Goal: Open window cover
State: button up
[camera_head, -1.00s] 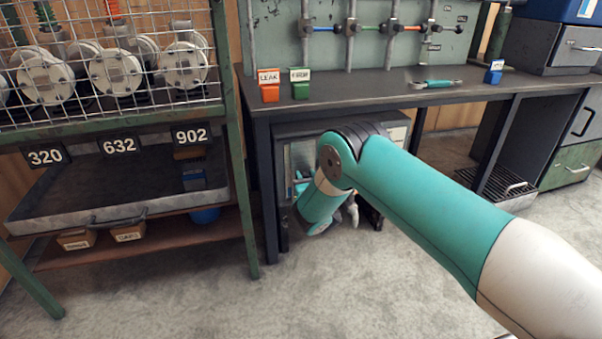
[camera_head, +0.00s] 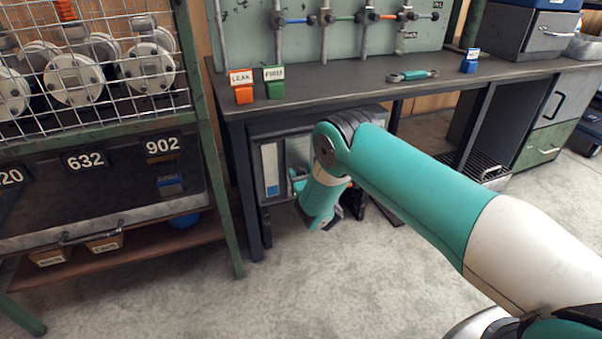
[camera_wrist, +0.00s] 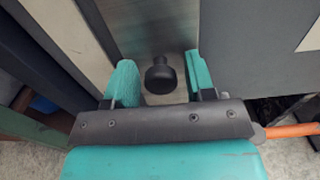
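In the wrist view a black round knob (camera_wrist: 160,79) stands out from a brushed metal panel (camera_wrist: 150,25), which looks like the window cover. My gripper (camera_wrist: 160,66) is open, with one teal finger on each side of the knob. Gaps show between the knob and both fingers, so it is not gripped. In the head view the panel belongs to a grey cabinet (camera_head: 262,133) under the workbench. My forearm and wrist hide much of the cabinet front, and I cannot make out the knob there.
The workbench (camera_head: 340,85) overhangs the cabinet, with its leg close on the left. A green rack (camera_head: 215,165) with numbered labels stands further left. An orange rod (camera_wrist: 290,130) lies right of my gripper in the wrist view. The floor (camera_head: 330,285) in front is clear.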

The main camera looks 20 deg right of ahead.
aim_at(301, 172)
jog(key=shift+o, duration=0.2)
jog(key=s+p, duration=0.1)
jog(key=s, duration=0.1)
jog(key=s+p, duration=0.4)
jog(key=shift+d+r, duration=0.15)
jog(key=shift+r, duration=0.15)
jog(key=shift+r+p, duration=0.15)
jog(key=shift+p, duration=0.7)
jog(key=s+p, duration=1.1)
jog(key=p, duration=0.7)
jog(key=shift+s+d+f, duration=0.2)
jog(key=shift+d+f, duration=0.25)
